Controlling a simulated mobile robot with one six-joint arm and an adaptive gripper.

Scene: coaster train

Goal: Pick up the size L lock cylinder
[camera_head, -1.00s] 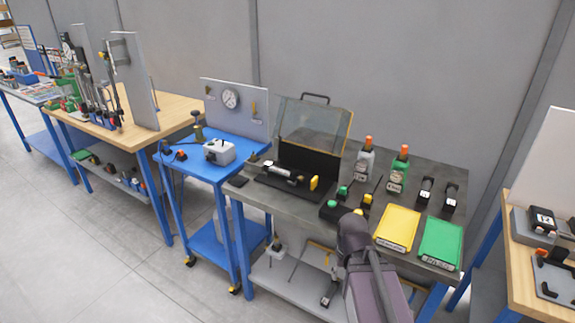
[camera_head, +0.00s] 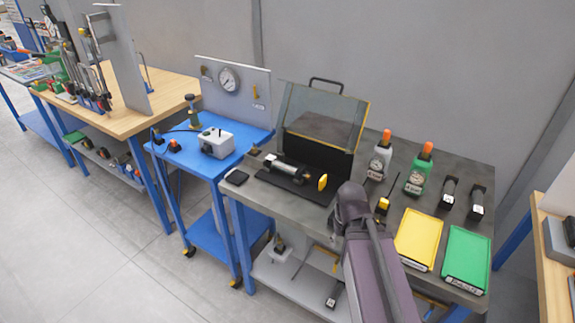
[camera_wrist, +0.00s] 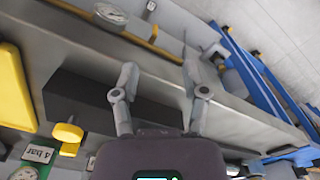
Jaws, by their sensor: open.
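Two small black cylinder-like parts with white labels, a left one (camera_head: 448,191) and a right one (camera_head: 477,202), stand at the right of the grey bench. A silver and black cylinder (camera_head: 288,165) lies in the black fixture (camera_head: 298,188) below the open clear cover. The size markings are too small to read, so I cannot tell which is size L. My gripper (camera_wrist: 159,82) is open and empty in the wrist view, its fingers over the bench. In the head view my arm hides the gripper. A yellow knob (camera_wrist: 67,136) and a black block (camera_wrist: 85,101) are beside the left finger.
The grey bench (camera_head: 262,178) also holds the clear cover (camera_head: 322,117), gauge units with orange tops, a yellow tray (camera_head: 418,238) and a green tray (camera_head: 466,260). A blue cart (camera_head: 175,150) stands on the left. Floor is free in front.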

